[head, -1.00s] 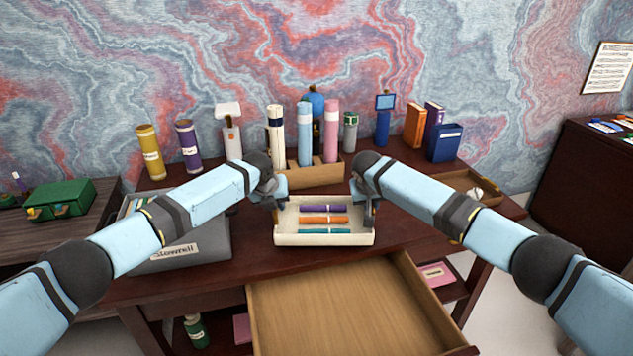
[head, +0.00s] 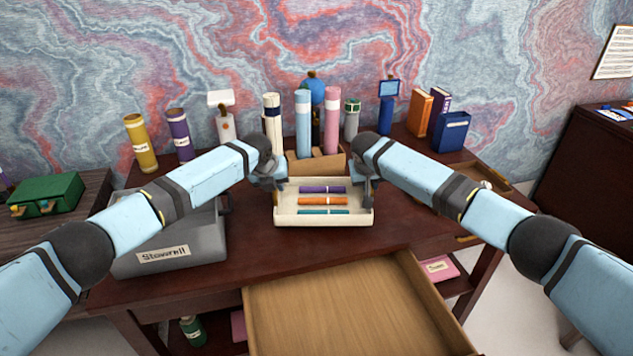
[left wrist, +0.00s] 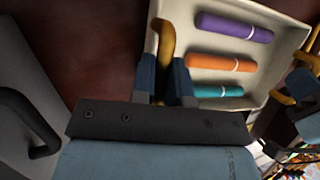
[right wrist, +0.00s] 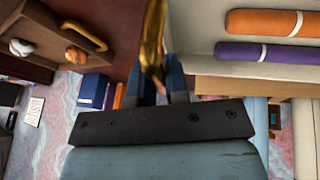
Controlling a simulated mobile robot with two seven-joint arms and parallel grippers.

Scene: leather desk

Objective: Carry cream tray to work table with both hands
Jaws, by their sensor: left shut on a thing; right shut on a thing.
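The cream tray (head: 324,221) is at the middle of the dark red desk, held level between my two grippers. Purple, orange and teal markers lie in it side by side; the purple marker (left wrist: 234,27), orange marker (left wrist: 220,62) and teal marker (left wrist: 218,90) show in the left wrist view. My left gripper (head: 270,186) is shut on the tray's left brass handle (left wrist: 164,47). My right gripper (head: 371,184) is shut on the right brass handle (right wrist: 152,40). I cannot tell whether the tray's underside touches the desk.
An open, empty wooden drawer (head: 345,305) juts out in front of the tray. A grey box (head: 170,255) stands left of it. A wooden holder with upright tubes (head: 303,125) stands close behind. Blue and orange books (head: 452,132) are at the back right.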

